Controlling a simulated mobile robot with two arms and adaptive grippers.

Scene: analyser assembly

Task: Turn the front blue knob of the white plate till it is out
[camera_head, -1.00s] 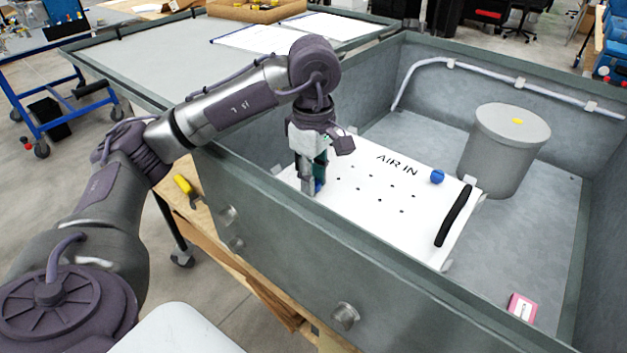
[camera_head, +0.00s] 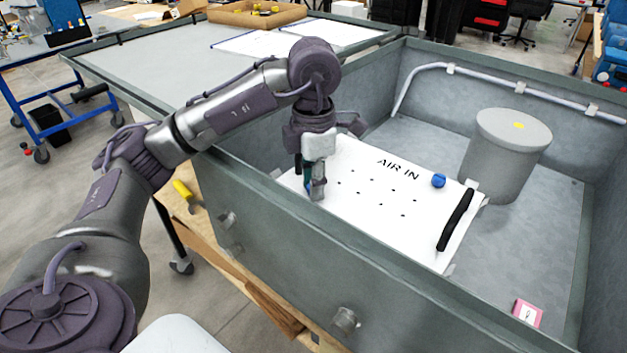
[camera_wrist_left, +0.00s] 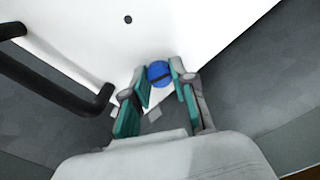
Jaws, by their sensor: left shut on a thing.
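The white plate (camera_head: 365,180), marked "AIR IN", lies in the grey metal case. The front blue knob (camera_wrist_left: 159,74) is at a corner of the plate in the left wrist view, with a dark slot across its top. My left gripper (camera_head: 312,192) points down over the plate's near left corner, its fingers shut on this knob from both sides. In the head view the fingers hide most of the knob. Whether its lower end is still in the plate cannot be told. A second blue knob (camera_head: 438,181) stands near the plate's far right corner. My right gripper is out of view.
A black handle (camera_head: 455,220) is on the plate's right end; a black handle (camera_wrist_left: 50,85) also shows beside the gripper in the left wrist view. A grey cylinder (camera_head: 505,150) stands behind the plate. The case's front wall (camera_head: 300,235) rises close to my gripper.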

